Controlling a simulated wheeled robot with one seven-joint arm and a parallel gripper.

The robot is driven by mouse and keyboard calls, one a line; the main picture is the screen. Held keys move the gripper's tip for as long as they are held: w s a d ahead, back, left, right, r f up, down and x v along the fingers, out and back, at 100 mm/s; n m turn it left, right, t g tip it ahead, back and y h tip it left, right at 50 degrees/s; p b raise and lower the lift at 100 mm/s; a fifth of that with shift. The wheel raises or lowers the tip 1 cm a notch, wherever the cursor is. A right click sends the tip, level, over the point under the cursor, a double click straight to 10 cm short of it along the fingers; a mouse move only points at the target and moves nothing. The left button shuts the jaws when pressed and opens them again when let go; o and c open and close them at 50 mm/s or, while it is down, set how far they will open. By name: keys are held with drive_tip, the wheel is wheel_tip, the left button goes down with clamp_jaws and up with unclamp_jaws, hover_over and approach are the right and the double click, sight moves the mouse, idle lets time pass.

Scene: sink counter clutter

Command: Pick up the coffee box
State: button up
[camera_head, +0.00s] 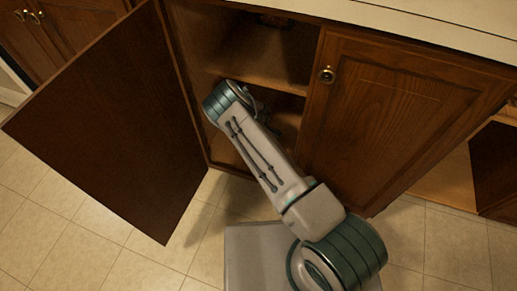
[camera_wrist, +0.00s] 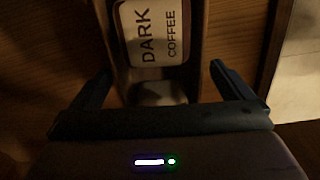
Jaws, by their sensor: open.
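The coffee box (camera_wrist: 151,32) shows in the wrist view at the top middle, a pale label with the dark words "DARK COFFEE" turned sideways, within a brown surround. Its top is cut off by the frame edge. My gripper (camera_wrist: 162,80) is open, with one dark finger on each side of the picture and the box beyond and between them. Nothing is held between the fingers. In the head view my arm reaches into the open cabinet, and the gripper and box are hidden or too dark to make out.
The open cabinet (camera_head: 262,52) has a shelf and side walls close around my arm. Its dark door (camera_head: 110,125) swings out to the left. A closed door (camera_head: 385,110) with a round knob stands at the right. The tiled floor (camera_head: 440,240) in front is clear.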

drive_tip(key=shift+f, duration=0.75)
drive_tip(key=c, duration=1)
drive_tip(key=shift+r, duration=0.15)
